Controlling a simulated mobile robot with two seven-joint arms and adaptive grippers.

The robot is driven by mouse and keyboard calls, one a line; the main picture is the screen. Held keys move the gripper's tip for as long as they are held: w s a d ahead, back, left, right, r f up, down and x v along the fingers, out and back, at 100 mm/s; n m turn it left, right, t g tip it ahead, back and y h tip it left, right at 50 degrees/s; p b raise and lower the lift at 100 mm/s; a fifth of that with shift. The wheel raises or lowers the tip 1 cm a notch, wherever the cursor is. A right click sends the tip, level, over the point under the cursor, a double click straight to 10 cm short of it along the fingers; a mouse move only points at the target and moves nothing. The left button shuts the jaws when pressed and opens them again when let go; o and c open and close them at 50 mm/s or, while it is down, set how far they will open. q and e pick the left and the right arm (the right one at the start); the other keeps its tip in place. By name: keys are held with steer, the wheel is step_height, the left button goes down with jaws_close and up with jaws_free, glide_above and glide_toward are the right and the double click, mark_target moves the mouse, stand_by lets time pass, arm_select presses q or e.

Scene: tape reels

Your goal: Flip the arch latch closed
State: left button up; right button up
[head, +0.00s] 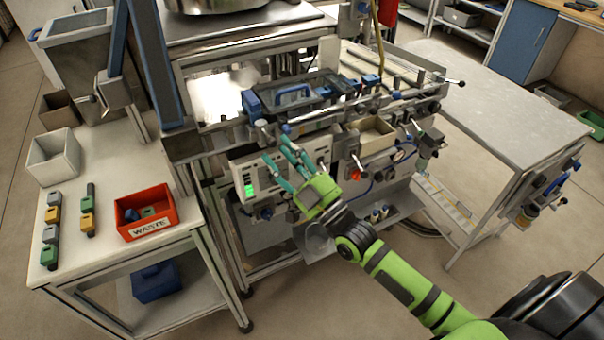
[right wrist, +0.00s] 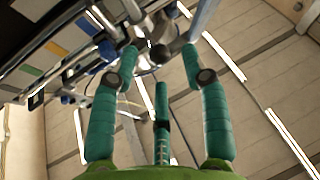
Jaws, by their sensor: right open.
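A blue arch-shaped handle (head: 292,92) sits on a dark flat cover (head: 300,95) on top of the machine in the head view. I cannot tell for sure whether it is the arch latch, or whether it is open or closed. My right gripper (head: 279,152), with teal fingers, is in front of the machine, below and in front of that handle, and apart from it. In the right wrist view the fingers are spread (right wrist: 160,60), with grey metal parts (right wrist: 162,45) near the tips; contact cannot be told. My left gripper is not in view.
A control panel with a lit green screen (head: 249,188) is left of my right gripper. A beige tray (head: 372,136) and knobs are right of it. A red WASTE bin (head: 146,212) and small blocks stand on the left table. The right table (head: 500,110) is clear.

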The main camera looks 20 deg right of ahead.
steer(key=v, duration=0.8)
steer(key=shift+r, duration=0.1)
steer(key=s+d+f+m+g+h, duration=0.1)
steer(key=s+f+g+h, duration=0.15)
steer(key=f, duration=0.95)
steer(key=s+d+f+m+g+h+b, duration=0.15)
steer(key=f+g, duration=0.25)
steer(key=f, duration=0.9)
steer(key=s+d+f+g+h, duration=0.2)
steer(key=f+g, duration=0.1)
steer(key=f, duration=0.9)
steer(key=s+f+m+g, duration=0.1)
steer(key=s+f+g, duration=0.4)
steer(key=s+f, duration=0.85)
steer(key=s+a+f+g, duration=0.1)
steer(key=s+f, duration=0.3)
steer(key=s, duration=0.5)
steer(key=s+a+f+g+h, duration=0.1)
steer(key=s+f+g, duration=0.3)
steer(key=s, duration=0.5)
steer(key=shift+a+g+b, duration=0.35)
steer(key=shift+a, duration=0.15)
steer(key=shift+c, duration=0.2)
